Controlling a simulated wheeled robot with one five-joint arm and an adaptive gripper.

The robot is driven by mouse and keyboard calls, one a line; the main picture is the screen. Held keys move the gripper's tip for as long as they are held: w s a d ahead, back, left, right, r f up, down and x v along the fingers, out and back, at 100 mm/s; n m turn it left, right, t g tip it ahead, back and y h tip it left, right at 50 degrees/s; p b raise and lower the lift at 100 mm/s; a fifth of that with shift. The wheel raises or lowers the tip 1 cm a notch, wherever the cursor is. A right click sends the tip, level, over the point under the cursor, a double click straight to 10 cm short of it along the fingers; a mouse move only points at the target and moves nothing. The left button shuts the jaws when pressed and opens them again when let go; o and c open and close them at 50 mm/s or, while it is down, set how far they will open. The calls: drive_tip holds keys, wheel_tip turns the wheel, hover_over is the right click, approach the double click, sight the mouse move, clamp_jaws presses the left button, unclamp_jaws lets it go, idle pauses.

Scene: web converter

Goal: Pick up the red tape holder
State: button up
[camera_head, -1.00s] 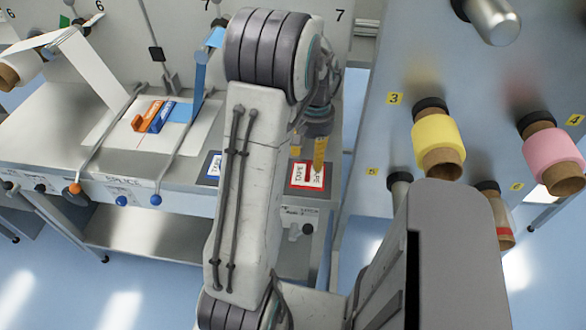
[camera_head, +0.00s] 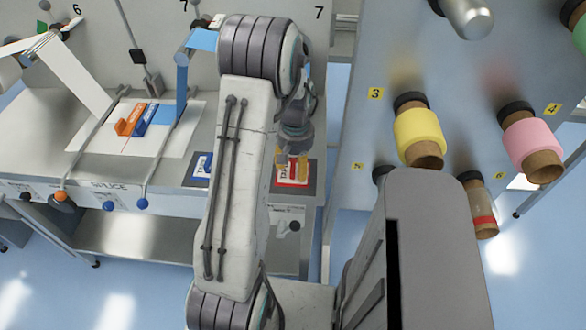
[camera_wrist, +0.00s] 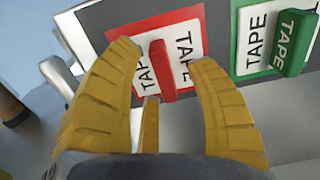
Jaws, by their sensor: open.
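The red tape holder (camera_wrist: 158,70) is a narrow red block standing on a white TAPE label with a red frame (camera_wrist: 195,17). In the wrist view it lies between the two yellow fingers of my gripper (camera_wrist: 161,57). The fingers are open and spread on either side of it, with visible gaps. In the head view my gripper (camera_head: 292,157) is over the red-framed label (camera_head: 292,180) at the table's right end.
A green tape holder (camera_wrist: 293,42) stands on a green-framed label close to the right in the wrist view. A blue-framed label (camera_head: 202,166) is left of my arm. An orange block (camera_head: 130,119) lies on the splice table. A panel with yellow (camera_head: 418,133) and pink (camera_head: 534,144) rolls stands at right.

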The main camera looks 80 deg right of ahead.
drive_tip(key=shift+f, duration=0.4)
clamp_jaws()
idle(0.4)
